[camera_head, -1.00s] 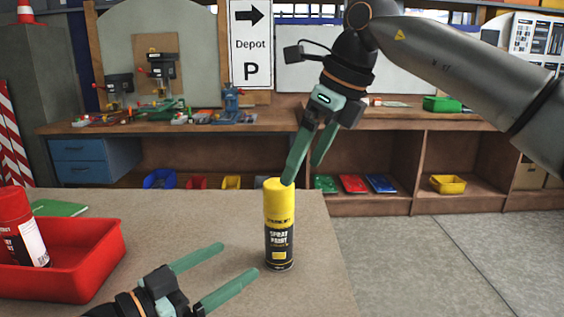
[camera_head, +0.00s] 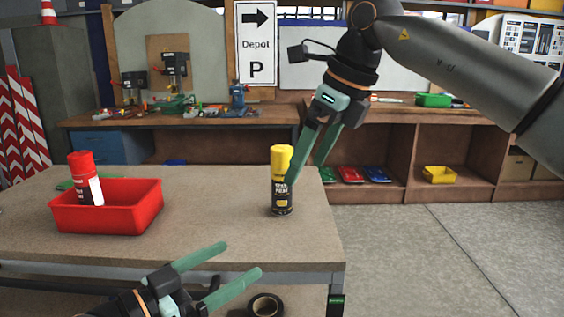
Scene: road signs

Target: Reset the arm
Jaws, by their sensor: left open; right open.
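My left gripper (camera_head: 232,270) comes in at the bottom, open and empty, in front of the table's near edge. My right gripper (camera_head: 308,168) hangs down from the upper right, open, with nothing visible between its fingers. One of its fingers overlaps the yellow-capped spray paint can (camera_head: 282,197) in the picture; I cannot tell whether they touch. The can stands upright on the table (camera_head: 215,222) near its right end. A red-capped can (camera_head: 83,180) stands in a red tray (camera_head: 120,213) at the left of the table.
A black tape roll (camera_head: 265,306) lies below the table's front edge. A workbench (camera_head: 200,119) with tools and bins stands behind. A yellow bin (camera_head: 439,175) is on its lower shelf. The floor (camera_head: 440,255) at the right is clear.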

